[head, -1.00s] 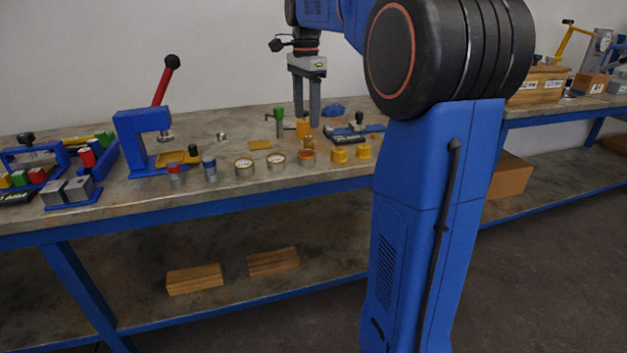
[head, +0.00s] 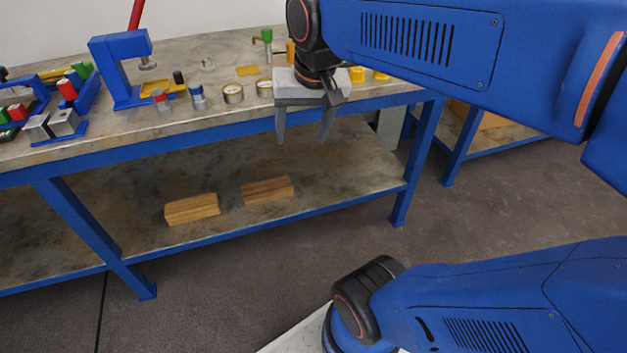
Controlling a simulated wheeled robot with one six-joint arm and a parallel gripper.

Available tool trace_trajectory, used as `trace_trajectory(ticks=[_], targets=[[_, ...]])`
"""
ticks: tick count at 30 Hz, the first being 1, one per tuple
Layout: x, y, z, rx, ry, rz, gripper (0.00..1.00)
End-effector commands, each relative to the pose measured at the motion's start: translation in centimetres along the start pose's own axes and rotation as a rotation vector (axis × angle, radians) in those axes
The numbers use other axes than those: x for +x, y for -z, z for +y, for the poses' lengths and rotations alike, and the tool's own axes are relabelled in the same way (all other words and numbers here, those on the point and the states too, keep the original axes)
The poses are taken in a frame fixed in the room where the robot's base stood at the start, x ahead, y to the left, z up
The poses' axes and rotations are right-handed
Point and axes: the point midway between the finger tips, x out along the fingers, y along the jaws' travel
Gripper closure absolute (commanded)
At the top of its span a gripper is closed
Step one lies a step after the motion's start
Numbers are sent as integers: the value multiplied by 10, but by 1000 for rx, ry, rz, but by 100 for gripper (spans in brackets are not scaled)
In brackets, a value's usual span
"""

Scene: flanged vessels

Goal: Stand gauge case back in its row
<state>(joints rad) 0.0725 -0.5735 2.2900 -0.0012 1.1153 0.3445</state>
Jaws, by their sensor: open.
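Two round brass-rimmed gauges with pale faces show near the bench's front edge: a left gauge (head: 233,93) and a right gauge (head: 264,87). They stand in a row along that edge. Yellow round pieces, one left (head: 357,74) and one right (head: 380,75), show further along, partly covered by my arm. My gripper (head: 303,139) points down, open and empty, in the picture over the bench's front edge and lower shelf. It hides the part of the row right of the gauges. I cannot tell which piece is the task's gauge case.
The workbench (head: 190,122) carries a blue press (head: 112,75), a red-topped piece (head: 161,100) and a blue-topped piece (head: 197,97) left of the gauges. A flat yellow plate (head: 247,71) lies behind them. Two wooden blocks (head: 192,209) (head: 267,190) lie on the lower shelf. The floor in front is clear.

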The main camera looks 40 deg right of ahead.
Motion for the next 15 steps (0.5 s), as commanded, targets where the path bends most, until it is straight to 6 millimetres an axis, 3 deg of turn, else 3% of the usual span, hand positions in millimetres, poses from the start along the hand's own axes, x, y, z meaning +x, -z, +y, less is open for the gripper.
trace_trajectory(ticks=[1, 6, 10, 15], targets=[[8, -20, 3, -68, 10, 16, 39], [33, -66, 10, -274, 33, 64, 39], [46, -86, 14, -371, 41, 87, 39], [52, -94, 16, -417, 44, 100, 39]])
